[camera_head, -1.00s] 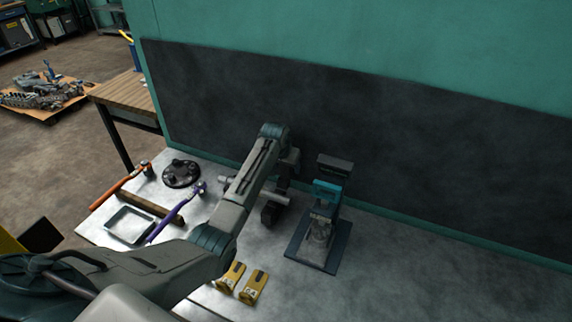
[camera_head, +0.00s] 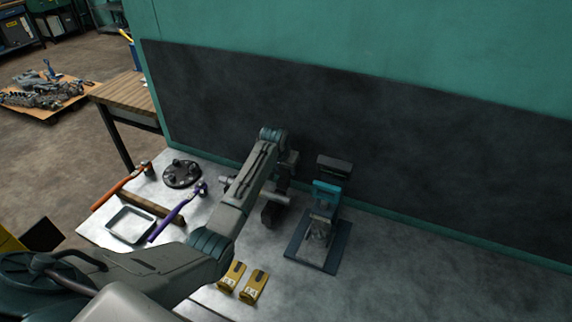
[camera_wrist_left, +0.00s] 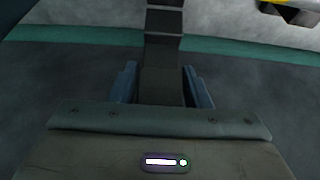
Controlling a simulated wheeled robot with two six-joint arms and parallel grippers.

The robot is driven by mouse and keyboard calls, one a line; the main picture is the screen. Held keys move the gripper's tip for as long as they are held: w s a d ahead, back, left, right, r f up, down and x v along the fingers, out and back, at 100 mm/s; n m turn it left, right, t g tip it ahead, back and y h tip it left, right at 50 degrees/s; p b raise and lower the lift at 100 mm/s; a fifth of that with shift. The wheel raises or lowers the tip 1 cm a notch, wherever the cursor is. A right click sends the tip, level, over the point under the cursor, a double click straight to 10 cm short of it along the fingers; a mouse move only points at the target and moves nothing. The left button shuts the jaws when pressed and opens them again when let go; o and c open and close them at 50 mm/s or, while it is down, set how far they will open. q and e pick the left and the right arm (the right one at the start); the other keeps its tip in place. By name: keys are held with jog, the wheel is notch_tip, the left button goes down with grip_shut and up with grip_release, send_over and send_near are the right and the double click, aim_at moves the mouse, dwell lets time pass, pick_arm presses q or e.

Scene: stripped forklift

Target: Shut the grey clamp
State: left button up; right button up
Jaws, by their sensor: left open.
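The grey clamp (camera_head: 320,231) stands on a dark base plate (camera_head: 300,245) on the bench, right of my left arm. A teal part and a black, bar-like top (camera_head: 335,166) rise above its grey body. The black top stands raised against the dark wall panel. My left gripper (camera_wrist_left: 162,88) is open in the left wrist view. A dark, stepped bar (camera_wrist_left: 163,50) shows between its fingers; I cannot tell whether they touch it. In the head view my forearm largely hides the gripper, left of the clamp. My right gripper is not in view.
Two yellow blocks (camera_head: 242,282) lie in front of the clamp. Left of my arm are a purple-handled hammer (camera_head: 178,212), an orange-handled hammer (camera_head: 121,187), a tray (camera_head: 131,225) and a round black part (camera_head: 181,173). The bench right of the clamp is clear.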

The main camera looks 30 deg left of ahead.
aim_at(282, 181)
pick_arm(q)
jog(key=shift+s+d+f+p, duration=0.1)
jog(key=shift+s+p, duration=1.85)
jog(key=shift+s, duration=0.05)
jog(key=shift+s+d+f+p, duration=0.1)
jog(key=shift+s+f+p, duration=0.15)
jog(key=shift+s, duration=0.45)
jog(key=shift+s+f+p, duration=0.1)
jog(key=shift+s+p, duration=0.1)
jog(key=shift+s, duration=0.45)
jog(key=o, duration=0.6)
jog(key=shift+c, duration=0.2)
jog(key=shift+r, duration=0.1)
jog(key=b+v, duration=0.3)
jog(key=v, duration=0.7)
jog(key=shift+s+r, duration=0.2)
jog(key=shift+r, duration=0.05)
